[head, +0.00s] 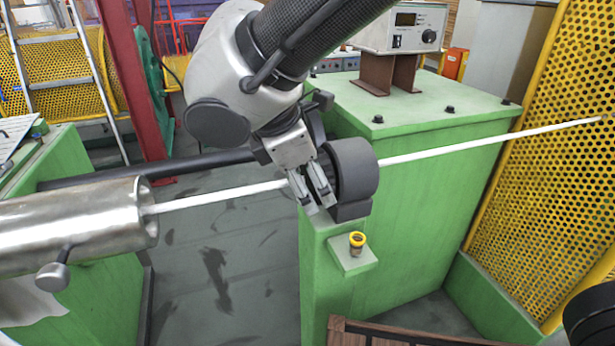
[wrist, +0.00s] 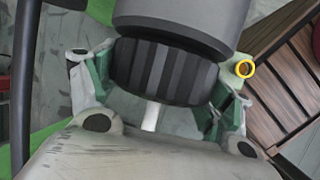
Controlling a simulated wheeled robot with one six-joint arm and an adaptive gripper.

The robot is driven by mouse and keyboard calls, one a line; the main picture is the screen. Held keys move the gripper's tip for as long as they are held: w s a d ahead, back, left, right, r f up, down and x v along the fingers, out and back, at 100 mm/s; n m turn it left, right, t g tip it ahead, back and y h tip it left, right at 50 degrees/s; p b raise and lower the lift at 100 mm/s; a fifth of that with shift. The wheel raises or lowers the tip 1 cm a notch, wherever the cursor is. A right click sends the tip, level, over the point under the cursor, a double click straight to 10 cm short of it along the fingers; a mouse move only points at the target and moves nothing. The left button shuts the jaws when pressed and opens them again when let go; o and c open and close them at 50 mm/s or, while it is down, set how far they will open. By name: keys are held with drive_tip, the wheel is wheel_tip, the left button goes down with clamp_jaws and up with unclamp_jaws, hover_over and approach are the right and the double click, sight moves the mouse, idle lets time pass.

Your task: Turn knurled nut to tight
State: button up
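The knurled nut (wrist: 165,72) is a black ridged cylinder in the middle of the wrist view, just in front of a smooth grey housing (wrist: 185,20). In the head view the housing (head: 355,168) sits on the green cabinet, and the nut is mostly hidden behind my gripper (head: 318,203). My gripper also shows in the wrist view (wrist: 165,85), with its fingers on either side of the nut. The pads lie close against the nut's sides; I cannot tell whether they press on it. A white rod (wrist: 151,115) runs through the nut's axis.
The white rod (head: 225,194) spans from a steel tube (head: 75,228) at left to the yellow perforated guard (head: 545,130) at right. A yellow-ringed button (head: 357,240) stands on a green ledge below the housing. A control box (head: 400,27) stands on the green cabinet (head: 425,190).

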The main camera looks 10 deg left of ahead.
drive_tip(key=shift+t, duration=0.4)
drive_tip(key=m+t+y, duration=0.1)
drive_tip(key=t+y, duration=0.1)
drive_tip(key=t, duration=0.1)
drive_tip(key=shift+d, duration=0.1)
drive_tip(key=m+t+y, duration=0.1)
drive_tip(key=t, duration=0.3)
drive_tip(key=shift+f+y, duration=0.1)
drive_tip(key=shift+y, duration=0.3)
idle(0.5)
drive_tip(key=o, duration=1)
drive_tip(key=shift+s, duration=0.1)
drive_tip(key=v, duration=1.2)
drive_tip(key=shift+f, duration=0.15)
